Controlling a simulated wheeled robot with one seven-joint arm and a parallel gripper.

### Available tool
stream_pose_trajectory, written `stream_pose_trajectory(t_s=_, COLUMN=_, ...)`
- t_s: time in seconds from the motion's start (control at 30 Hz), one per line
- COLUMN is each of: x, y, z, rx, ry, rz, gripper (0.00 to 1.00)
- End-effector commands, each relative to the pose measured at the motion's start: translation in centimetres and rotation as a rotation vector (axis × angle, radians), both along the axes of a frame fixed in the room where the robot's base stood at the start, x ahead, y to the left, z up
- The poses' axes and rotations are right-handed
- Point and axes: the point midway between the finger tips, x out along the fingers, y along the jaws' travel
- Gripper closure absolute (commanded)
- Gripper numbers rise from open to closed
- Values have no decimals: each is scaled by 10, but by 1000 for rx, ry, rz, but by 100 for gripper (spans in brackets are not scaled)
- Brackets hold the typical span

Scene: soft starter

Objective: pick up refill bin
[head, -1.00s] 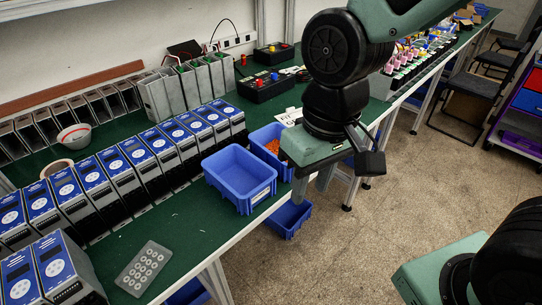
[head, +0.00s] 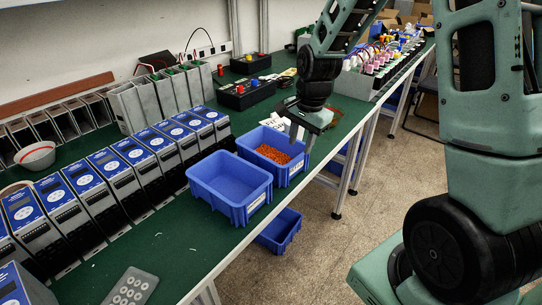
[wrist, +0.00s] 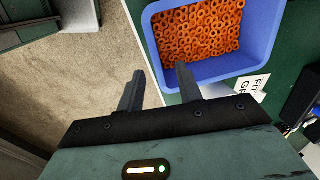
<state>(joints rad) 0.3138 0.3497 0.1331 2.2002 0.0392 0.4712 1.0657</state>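A blue bin holding orange rings (head: 273,154) stands on the green table, right behind an empty blue bin (head: 228,190). Neither is labelled so that I can read "refill". My gripper (head: 302,138) is open and empty at the right rear side of the ring-filled bin. In the wrist view the ring-filled bin (wrist: 265,66) lies ahead of my open gripper (wrist: 160,70). There, the right finger overlaps the bin's near wall, and the left finger lies outside it, over the floor and table edge. I cannot tell whether they touch.
Another blue bin (head: 279,231) sits low, below the table edge. A row of blue-faced devices (head: 108,162) stands left of the bins. Black boxes with coloured buttons (head: 257,92) and a printed card (wrist: 252,90) lie near the ring-filled bin. A grey keypad panel (head: 131,288) lies in front.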

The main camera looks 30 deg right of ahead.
Motion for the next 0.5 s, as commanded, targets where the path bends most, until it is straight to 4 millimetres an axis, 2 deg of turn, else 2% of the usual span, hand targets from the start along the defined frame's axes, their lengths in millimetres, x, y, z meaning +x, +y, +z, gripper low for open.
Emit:
stream_pose_trajectory(t_s=0.1, x=2, y=1, z=-24, rx=2, ry=5, rz=1, gripper=65)
stream_pose_trajectory(t_s=0.2, x=4, y=2, z=-36, rx=1, ry=3, rz=2, gripper=65)
stream_pose_trajectory(t_s=0.37, x=5, y=2, z=-45, rx=0, ry=1, rz=2, gripper=65)
stream_pose_trajectory(t_s=0.5, x=4, y=3, z=-60, rx=1, ry=5, rz=3, gripper=65)
